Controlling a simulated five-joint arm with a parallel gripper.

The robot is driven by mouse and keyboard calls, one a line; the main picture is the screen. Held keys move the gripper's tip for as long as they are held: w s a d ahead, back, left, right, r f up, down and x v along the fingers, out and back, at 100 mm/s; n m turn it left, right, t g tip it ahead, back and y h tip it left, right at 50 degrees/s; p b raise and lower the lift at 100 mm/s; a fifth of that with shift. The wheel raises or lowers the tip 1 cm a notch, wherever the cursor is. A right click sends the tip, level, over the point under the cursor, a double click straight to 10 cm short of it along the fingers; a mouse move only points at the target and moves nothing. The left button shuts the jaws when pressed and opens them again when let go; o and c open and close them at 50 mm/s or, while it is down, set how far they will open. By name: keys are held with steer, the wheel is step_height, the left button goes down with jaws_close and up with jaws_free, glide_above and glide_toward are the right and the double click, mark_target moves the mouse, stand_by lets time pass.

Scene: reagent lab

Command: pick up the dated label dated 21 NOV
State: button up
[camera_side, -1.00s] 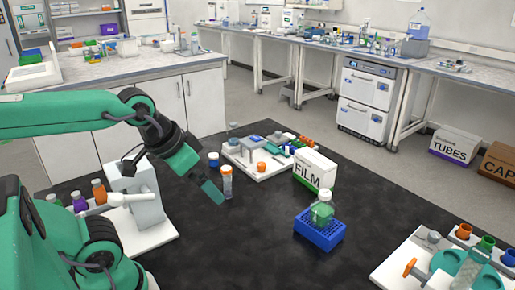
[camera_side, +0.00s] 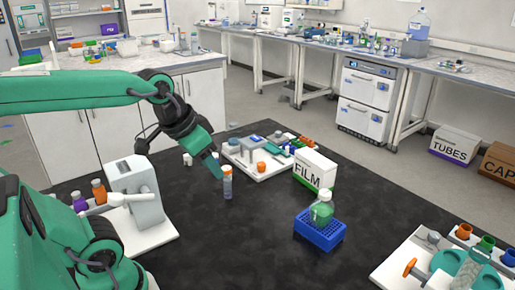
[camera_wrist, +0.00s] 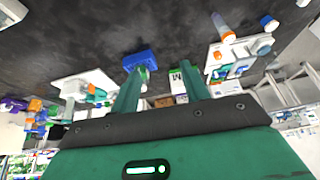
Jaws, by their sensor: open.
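No label with a readable 21 NOV date shows in either view.
A blue rack (camera_side: 320,236) holds a green bottle (camera_side: 321,210). The FILM box (camera_side: 314,170) stands behind it, beside a white tray (camera_side: 258,176) of small items. A white device (camera_side: 137,190) is at the left, another tray (camera_side: 398,273) at the right. The bench's front middle is clear.

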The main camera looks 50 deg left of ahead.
steer(key=w+a+r+g, duration=0.2)
steer(key=w+a, duration=0.7)
steer(key=g, duration=0.3)
glide_above(187, 155)
steer(key=f, duration=1.9)
steer(key=shift+d+f, duration=0.25)
steer(key=shift+s+a+f, duration=0.15)
steer(key=shift+a+f, duration=0.2)
steer(key=shift+f, duration=1.3)
steer(key=shift+f, duration=0.1)
steer(key=shift+f, duration=2.5)
